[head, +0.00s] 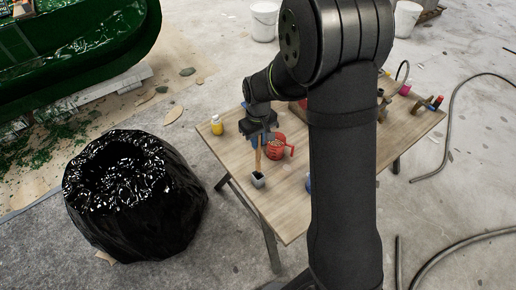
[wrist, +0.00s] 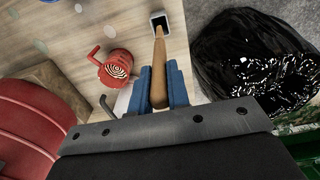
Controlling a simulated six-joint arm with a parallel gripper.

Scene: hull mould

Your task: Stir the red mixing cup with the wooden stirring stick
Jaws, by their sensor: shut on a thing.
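The red mixing cup (head: 273,152) stands upright on the wooden table, with its handle to the right in the head view. In the wrist view the red cup (wrist: 121,68) shows a red and white swirl inside. My gripper (head: 260,141) is just left of the cup, its blue fingers shut on the wooden stirring stick (head: 258,161). In the wrist view the stick (wrist: 159,55) runs from between the fingers (wrist: 159,88) toward a small square grey holder (wrist: 153,19). The stick's lower end is at the holder's mouth; I cannot tell how far inside it is.
A yellow bottle (head: 217,126) stands at the table's (head: 285,205) left corner. Several bottles and tools are at the far right, partly behind my arm. A black bag-lined bin (head: 135,205) stands on the floor left of the table. The table's front left is fairly clear.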

